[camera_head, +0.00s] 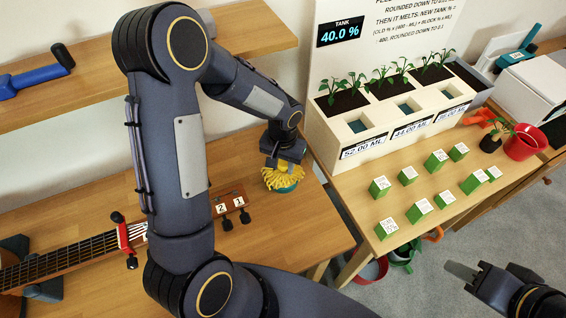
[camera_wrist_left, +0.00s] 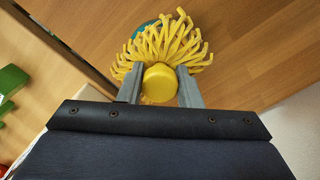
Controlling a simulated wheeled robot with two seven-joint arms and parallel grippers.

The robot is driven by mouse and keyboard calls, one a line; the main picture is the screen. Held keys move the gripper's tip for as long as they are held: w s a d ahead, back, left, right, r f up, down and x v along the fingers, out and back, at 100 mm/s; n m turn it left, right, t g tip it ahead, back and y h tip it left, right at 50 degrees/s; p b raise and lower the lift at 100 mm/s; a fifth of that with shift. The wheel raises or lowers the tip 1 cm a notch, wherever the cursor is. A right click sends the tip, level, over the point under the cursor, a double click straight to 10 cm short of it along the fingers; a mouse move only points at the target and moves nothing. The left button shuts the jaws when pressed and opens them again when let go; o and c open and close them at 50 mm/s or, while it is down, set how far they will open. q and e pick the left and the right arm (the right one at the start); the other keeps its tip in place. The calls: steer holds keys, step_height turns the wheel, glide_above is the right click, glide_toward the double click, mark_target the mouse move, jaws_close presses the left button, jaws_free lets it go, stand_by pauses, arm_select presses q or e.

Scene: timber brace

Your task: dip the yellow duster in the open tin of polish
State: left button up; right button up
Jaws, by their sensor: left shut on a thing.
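My left gripper (camera_head: 285,162) is shut on the yellow duster (camera_head: 284,179). In the left wrist view the gripper (camera_wrist_left: 160,85) has one finger on each side of the duster's round yellow handle (camera_wrist_left: 160,82), and the strands (camera_wrist_left: 165,45) spread out beyond it. The teal tin of polish (camera_head: 286,188) stands on the wooden table directly under the duster, mostly covered by the strands. A bit of its rim shows in the left wrist view (camera_wrist_left: 143,29). I cannot tell how deep the strands reach into it. My right gripper (camera_head: 464,276) is at lower right, away from both.
A guitar (camera_head: 70,258) lies on the table to the left of the tin. On the right-hand table stand a white planter box (camera_head: 345,165), several green labelled blocks (camera_head: 419,210) and a red pot (camera_head: 523,143). A shelf (camera_head: 250,28) runs behind my left arm.

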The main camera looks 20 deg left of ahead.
mark_target(283, 163)
arm_select(q)
steer(key=shift+f+b, duration=0.55)
steer(key=shift+b, duration=0.1)
stand_by(1.9)
steer(key=shift+r, duration=0.1)
steer(key=shift+r+p, duration=2.45)
steer(key=shift+r, duration=1)
